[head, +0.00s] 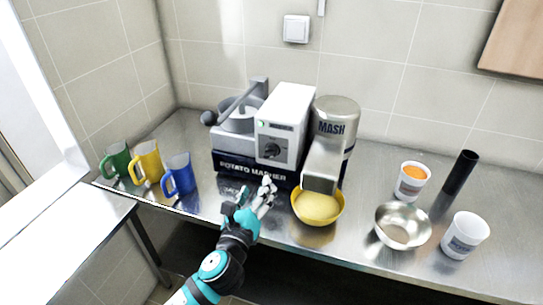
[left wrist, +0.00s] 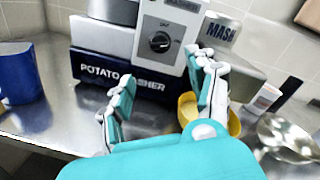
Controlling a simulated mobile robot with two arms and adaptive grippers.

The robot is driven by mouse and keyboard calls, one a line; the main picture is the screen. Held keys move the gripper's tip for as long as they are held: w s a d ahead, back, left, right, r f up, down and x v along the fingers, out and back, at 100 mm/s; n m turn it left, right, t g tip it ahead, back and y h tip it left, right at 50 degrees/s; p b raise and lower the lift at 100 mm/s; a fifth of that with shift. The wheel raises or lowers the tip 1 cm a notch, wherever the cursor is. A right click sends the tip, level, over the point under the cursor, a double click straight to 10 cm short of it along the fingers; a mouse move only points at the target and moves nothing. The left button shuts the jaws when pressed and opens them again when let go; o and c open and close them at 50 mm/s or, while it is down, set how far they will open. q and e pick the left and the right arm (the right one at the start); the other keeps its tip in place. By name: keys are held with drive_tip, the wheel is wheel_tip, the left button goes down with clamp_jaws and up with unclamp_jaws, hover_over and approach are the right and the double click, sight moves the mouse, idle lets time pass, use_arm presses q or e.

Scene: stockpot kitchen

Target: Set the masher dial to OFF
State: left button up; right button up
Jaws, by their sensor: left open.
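The potato masher (head: 283,112) stands against the back wall, a white control box on a dark base lettered POTATO MASHER. Its black dial (head: 271,150) is on the front face of the box, with a green light above it. In the left wrist view the dial (left wrist: 160,42) shows above and between my fingers, with small print around it that I cannot read fully. My left gripper (head: 252,197) is open and empty, in front of and below the dial, apart from it. In the left wrist view its fingers (left wrist: 165,100) are spread wide. My right gripper is not in view.
A yellow bowl (head: 318,208) of mash sits under the masher's spout. Green (head: 116,160), yellow (head: 148,162) and blue (head: 179,174) mugs stand left. A steel bowl (head: 403,226), white tubs (head: 465,235) and a black cylinder (head: 460,172) stand right.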

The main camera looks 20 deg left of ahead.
sight(270, 157)
use_arm(q)
drive_tip(key=w, duration=0.4)
drive_tip(key=w+p, duration=0.1)
drive_tip(key=w, duration=0.9)
drive_tip(key=shift+w+a, duration=0.15)
drive_tip(key=shift+a, duration=0.1)
drive_tip(key=c, duration=1.1)
